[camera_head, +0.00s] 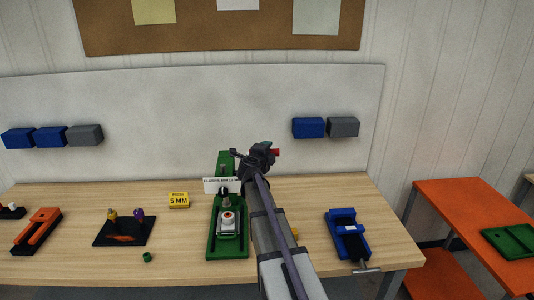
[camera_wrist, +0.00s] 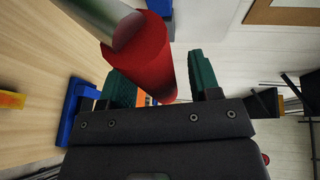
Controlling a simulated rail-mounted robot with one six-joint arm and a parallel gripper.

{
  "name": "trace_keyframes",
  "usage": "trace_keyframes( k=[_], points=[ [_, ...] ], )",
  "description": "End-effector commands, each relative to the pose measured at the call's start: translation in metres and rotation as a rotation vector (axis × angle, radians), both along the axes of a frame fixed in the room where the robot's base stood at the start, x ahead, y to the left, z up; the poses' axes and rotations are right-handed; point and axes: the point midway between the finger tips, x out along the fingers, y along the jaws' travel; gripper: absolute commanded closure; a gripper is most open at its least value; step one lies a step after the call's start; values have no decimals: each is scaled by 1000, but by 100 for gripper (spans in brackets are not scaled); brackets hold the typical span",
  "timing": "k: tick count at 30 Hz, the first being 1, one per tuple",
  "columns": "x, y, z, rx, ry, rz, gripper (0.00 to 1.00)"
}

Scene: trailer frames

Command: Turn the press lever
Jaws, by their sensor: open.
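The press lever's red grip (camera_head: 276,152) shows just right of my gripper (camera_head: 266,148), above the table. In the wrist view, the red grip (camera_wrist: 142,58) sits on a metal rod (camera_wrist: 100,18) that comes in from the top. My gripper (camera_wrist: 160,78) is open, with one dark green finger on each side of the red grip. I cannot tell whether either finger touches it. My arm hides part of the press head and lever.
A yellow "5 MM" sign (camera_head: 179,200) and a black plate with knobs (camera_head: 124,231) stand left of the press. A blue vise (camera_head: 347,234) stands to the right. Blue and grey bins (camera_head: 308,127) hang on the back panel. An orange table (camera_head: 480,215) is further right.

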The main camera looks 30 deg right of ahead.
Motion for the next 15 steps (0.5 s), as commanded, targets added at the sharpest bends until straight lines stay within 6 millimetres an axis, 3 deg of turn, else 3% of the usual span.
trace_keyframes(
  k=[9, 15],
  points=[
    [-45, 57, 13, 0, 0, 3, 43],
    [-62, 80, 17, -1, 0, 1, 43]
  ],
)
